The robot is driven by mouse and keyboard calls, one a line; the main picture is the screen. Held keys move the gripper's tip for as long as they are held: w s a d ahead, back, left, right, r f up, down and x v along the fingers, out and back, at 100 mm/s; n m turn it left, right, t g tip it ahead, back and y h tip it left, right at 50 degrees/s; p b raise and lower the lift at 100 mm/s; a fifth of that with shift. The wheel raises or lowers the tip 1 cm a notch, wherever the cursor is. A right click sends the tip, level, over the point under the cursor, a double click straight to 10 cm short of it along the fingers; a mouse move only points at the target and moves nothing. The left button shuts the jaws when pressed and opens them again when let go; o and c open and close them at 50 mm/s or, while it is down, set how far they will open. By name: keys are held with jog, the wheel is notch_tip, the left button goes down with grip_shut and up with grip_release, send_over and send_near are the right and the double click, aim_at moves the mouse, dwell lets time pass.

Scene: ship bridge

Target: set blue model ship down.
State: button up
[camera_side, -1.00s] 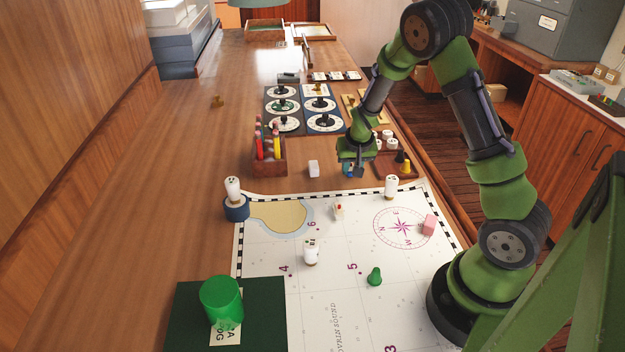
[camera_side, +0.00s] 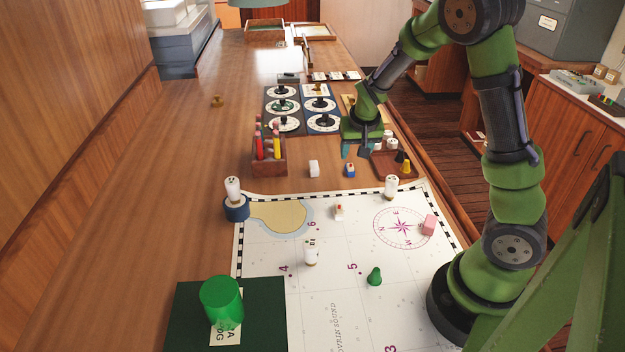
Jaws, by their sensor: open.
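The blue model ship (camera_side: 350,170), small with a white and red top, stands on the bare wooden table just beyond the chart's far edge. It is to the right of a small white block (camera_side: 314,168). My gripper (camera_side: 357,151) is open and empty, above and slightly beyond the ship, apart from it. Nothing hides the ship.
The chart (camera_side: 320,270) carries white cylinders, a green pawn (camera_side: 375,276) and a pink block (camera_side: 429,225). A brown tray (camera_side: 380,170) with pieces is close on the right. A pencil box (camera_side: 268,165) stands left. Dial cards lie behind.

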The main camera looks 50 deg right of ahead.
jog(key=s+a+r+n+t+y, duration=0.2)
jog(key=s+a+r, duration=0.5)
jog(key=a, duration=0.3)
jog(key=s+a+r+n+t+y, duration=0.2)
jog(key=s+a+r+n+y, duration=0.1)
jog(key=s+a+r, duration=0.5)
jog(key=a+r, duration=0.1)
jog(key=a, duration=0.2)
jog(key=shift+r, duration=0.3)
jog(key=shift+a, duration=0.1)
